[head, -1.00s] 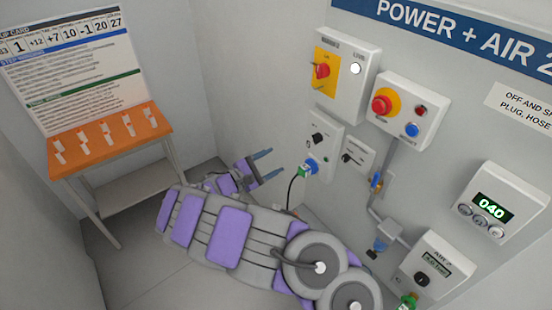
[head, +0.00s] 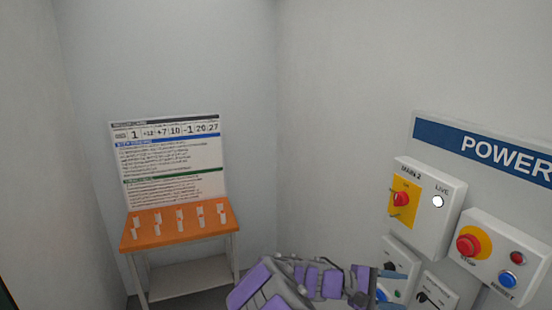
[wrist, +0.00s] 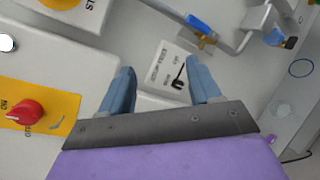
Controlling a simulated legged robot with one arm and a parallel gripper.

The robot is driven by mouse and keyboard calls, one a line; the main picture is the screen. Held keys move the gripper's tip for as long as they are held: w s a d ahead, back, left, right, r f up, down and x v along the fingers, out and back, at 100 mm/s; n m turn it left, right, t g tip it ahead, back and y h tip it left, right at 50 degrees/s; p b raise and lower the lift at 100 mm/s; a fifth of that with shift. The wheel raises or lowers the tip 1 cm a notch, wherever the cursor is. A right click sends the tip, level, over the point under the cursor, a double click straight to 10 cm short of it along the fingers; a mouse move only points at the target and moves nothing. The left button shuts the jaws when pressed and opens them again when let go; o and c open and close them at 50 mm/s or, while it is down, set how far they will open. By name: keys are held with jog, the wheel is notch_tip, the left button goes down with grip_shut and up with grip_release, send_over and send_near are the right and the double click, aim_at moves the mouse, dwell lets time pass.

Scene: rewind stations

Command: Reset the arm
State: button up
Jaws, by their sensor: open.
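My arm shows at the bottom of the head view, folded with purple panels. My gripper (head: 393,288) is at its end, in front of the wall panel's lower boxes, and its blue fingers partly cover them. In the wrist view my gripper (wrist: 158,88) has its two blue fingers spread wide with nothing between them. Beyond the fingertips is a small white switch box (wrist: 165,72) with a black lever. I cannot tell whether the fingers touch anything; they look apart from the wall.
The isolator box (head: 426,210) with a red knob and the stop/reset box (head: 492,258) stand out from the right wall. A blue-handled valve and pipe (wrist: 202,27) show in the wrist view. An orange-topped table (head: 150,233) stands at the back left under a printed card (head: 172,160).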

jog(key=s+d+r+m+g+y, duration=0.1)
jog(key=s+m+g+y, duration=0.2)
jog(key=s, duration=0.6)
jog(key=s+d+r+m+y, duration=0.1)
jog(key=s+m+y, duration=0.25)
jog(key=s, duration=0.55)
jog(key=s+a+f+t+y+b, duration=0.1)
jog(key=s+a+f+y, duration=0.1)
jog(key=s+a+y, duration=0.3)
jog(key=s+a+f+t+y+b, duration=0.1)
jog(key=s+a+f+y, duration=0.2)
jog(key=s+a, duration=0.7)
jog(key=shift+s+a+f+m+y, duration=0.25)
jog(key=shift+a+m+y, duration=0.1)
jog(key=shift+a+y, duration=0.45)
